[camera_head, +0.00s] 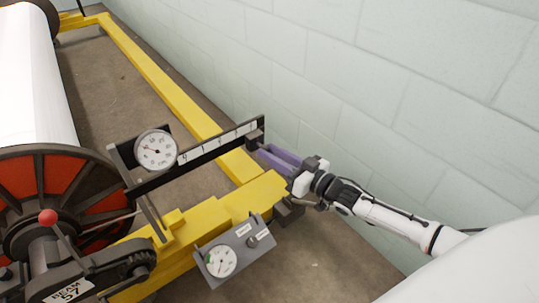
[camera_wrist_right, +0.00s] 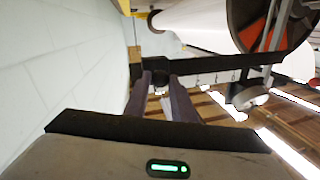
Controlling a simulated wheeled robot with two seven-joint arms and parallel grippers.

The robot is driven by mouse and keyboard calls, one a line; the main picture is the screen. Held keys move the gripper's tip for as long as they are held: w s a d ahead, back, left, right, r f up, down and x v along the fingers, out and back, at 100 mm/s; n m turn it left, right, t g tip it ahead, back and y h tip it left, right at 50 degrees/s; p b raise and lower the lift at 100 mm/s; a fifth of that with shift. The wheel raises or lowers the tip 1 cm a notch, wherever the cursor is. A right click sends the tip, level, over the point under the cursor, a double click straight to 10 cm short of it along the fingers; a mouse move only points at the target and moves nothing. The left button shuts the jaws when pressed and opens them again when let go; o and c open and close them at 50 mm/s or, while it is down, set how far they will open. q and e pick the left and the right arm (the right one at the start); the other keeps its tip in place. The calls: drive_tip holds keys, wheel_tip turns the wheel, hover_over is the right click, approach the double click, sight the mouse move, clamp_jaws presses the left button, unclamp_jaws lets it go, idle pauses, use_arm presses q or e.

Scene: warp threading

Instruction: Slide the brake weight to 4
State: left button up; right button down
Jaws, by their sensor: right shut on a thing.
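The brake weight (camera_head: 254,136) is a small dark block at the right end of a black lever bar (camera_head: 165,179) with a white numbered scale (camera_head: 216,143). The scale's figures are too small to read surely. My right gripper (camera_head: 264,151) has its purple fingers at the weight and is shut on it. In the right wrist view the fingers of my right gripper (camera_wrist_right: 159,84) reach to the dark weight (camera_wrist_right: 156,70), and the bar (camera_wrist_right: 218,65) runs off to the right. The fingers partly hide the weight. My left gripper is not in view.
A round dial (camera_head: 156,150) sits at the bar's left end. A grey gauge box (camera_head: 239,247) is mounted on the yellow frame (camera_head: 215,215) below. A red-spoked beam wheel (camera_head: 55,185) stands at left. A pale block wall (camera_head: 360,80) runs close behind my right arm.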

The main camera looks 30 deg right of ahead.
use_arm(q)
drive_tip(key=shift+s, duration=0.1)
use_arm(e)
drive_tip(key=shift+d, duration=0.35)
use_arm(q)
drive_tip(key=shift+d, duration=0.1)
use_arm(e)
drive_tip(key=c, duration=1.5)
unclamp_jaws()
use_arm(q)
drive_tip(key=p, duration=0.2)
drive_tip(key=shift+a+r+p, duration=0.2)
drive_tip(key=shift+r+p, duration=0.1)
use_arm(e)
drive_tip(key=v, duration=1)
drive_tip(key=shift+s, duration=0.15)
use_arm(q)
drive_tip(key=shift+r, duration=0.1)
